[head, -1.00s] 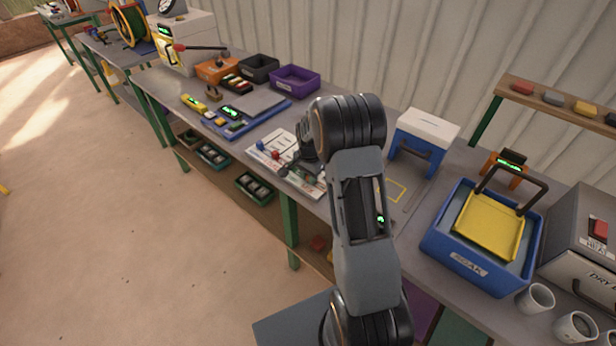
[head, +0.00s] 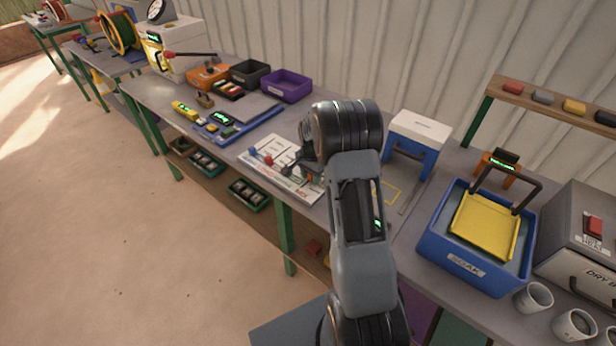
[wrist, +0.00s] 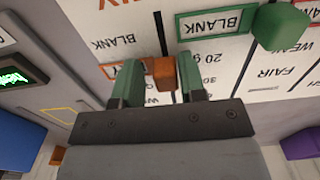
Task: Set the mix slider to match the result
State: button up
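The white slider board (head: 262,168) lies on the bench, with red, blue and green knobs showing in the head view. My arm hides its right part. In the wrist view the board (wrist: 225,75) is upside down, with dark slots and printed words such as BLANK, FAIR and 20 g. An orange slider knob (wrist: 164,74) stands between the two green fingers of my gripper (wrist: 160,76), with a narrow gap visible on its left side. My gripper looks open around it. A green knob (wrist: 281,28) sits on another slot to the right, by a green-framed BLANK label.
A small green-lit display (wrist: 18,72) is at the left in the wrist view. A white-topped blue stand (head: 418,135) and a blue SOAK tub (head: 445,258) are to the right.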

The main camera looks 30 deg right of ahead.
jog(key=shift+o, duration=0.8)
jog(key=shift+a, duration=0.1)
jog(key=shift+w, duration=0.1)
jog(key=shift+r, duration=0.1)
jog(key=shift+r, duration=0.15)
notch_tip(320, 180, up, 13)
jog(key=b, duration=0.1)
jog(key=shift+r, duration=0.2)
